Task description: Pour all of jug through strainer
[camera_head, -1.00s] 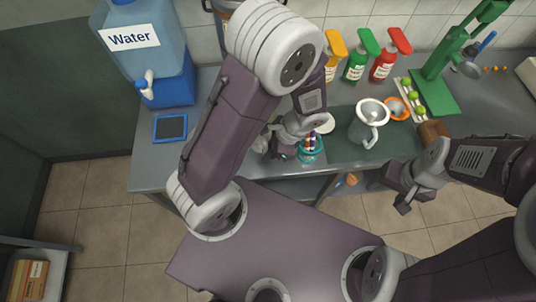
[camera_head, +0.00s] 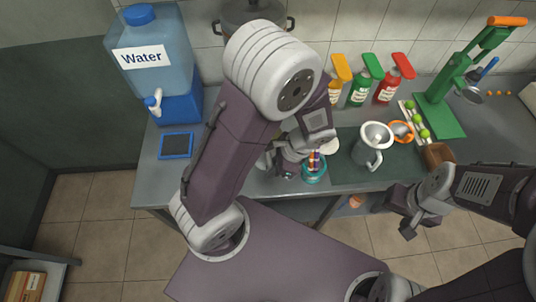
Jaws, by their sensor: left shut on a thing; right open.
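A pale metal jug (camera_head: 368,156) with a wide mouth and a handle stands upright on the dark mat; its contents cannot be made out. An orange-rimmed round piece (camera_head: 401,131), which looks like the strainer, lies just behind and right of it. My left gripper (camera_head: 289,167) is at the counter's front, left of the jug. It is shut, seemingly on the small teal cup (camera_head: 314,174) with coloured sticks; my arm partly hides the grip. My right gripper (camera_head: 398,220) is open and empty in front of the counter, below and right of the jug.
Several bottles (camera_head: 360,92) line the back wall. A white tray with green fruits (camera_head: 418,120), a green press (camera_head: 440,105) and a brown bowl (camera_head: 437,154) are at the right.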

